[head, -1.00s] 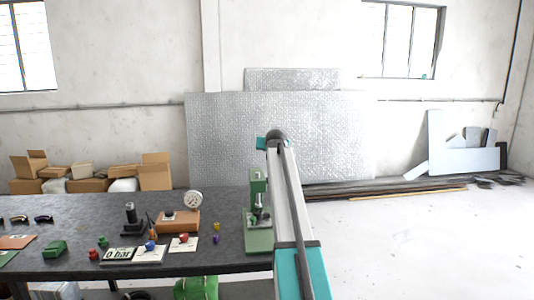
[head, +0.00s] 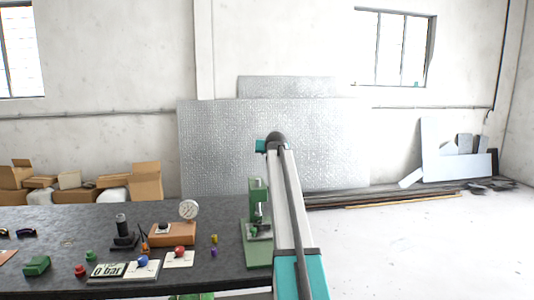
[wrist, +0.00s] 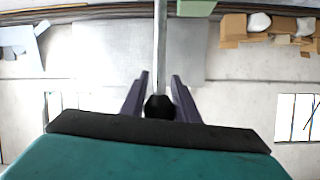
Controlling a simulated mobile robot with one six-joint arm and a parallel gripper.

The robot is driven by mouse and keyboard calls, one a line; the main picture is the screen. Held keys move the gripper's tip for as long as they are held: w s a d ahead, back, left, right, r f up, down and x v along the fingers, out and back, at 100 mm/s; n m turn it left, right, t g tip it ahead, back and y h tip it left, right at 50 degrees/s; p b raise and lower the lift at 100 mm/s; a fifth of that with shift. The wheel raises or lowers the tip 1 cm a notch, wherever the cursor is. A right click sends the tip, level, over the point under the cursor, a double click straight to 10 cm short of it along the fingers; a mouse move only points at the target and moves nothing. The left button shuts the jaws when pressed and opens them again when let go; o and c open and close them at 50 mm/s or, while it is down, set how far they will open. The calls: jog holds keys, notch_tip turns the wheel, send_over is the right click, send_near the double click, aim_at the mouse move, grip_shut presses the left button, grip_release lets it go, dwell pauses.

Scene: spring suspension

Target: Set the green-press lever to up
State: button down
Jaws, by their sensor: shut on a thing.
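The green press (head: 259,250) stands at the right end of the dark workbench in the head view, just left of my arm. A pale green piece (wrist: 196,8), likely part of it, shows at the top of the wrist view. The lever (wrist: 160,45) is a light metal rod with a black knob (wrist: 159,106). My gripper (wrist: 160,98) is shut on the lever at the knob, with a dark finger on each side. My arm hides the lever and the fingers in the head view.
The workbench (head: 70,215) also holds a pressure gauge (head: 189,209), a brown block (head: 172,235), a black stand (head: 123,238) and small coloured parts. Cardboard boxes (head: 146,181) lie behind it at the left. The floor (head: 400,245) right of my arm is clear.

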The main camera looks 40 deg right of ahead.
jog(key=shift+s+d+f, duration=0.1)
jog(key=shift+s+f, duration=0.05)
jog(key=shift+f, duration=0.5)
jog(key=c, duration=1.7)
grip_release()
jog(key=o, duration=0.3)
jog(key=shift+w+d+f, duration=0.1)
jog(key=shift+w+d, duration=0.15)
jog(key=shift+w, duration=0.05)
jog(key=b+v, duration=0.3)
jog(key=v, duration=1.1)
jog(key=shift+a+r, duration=0.2)
jog(key=shift+r, duration=0.1)
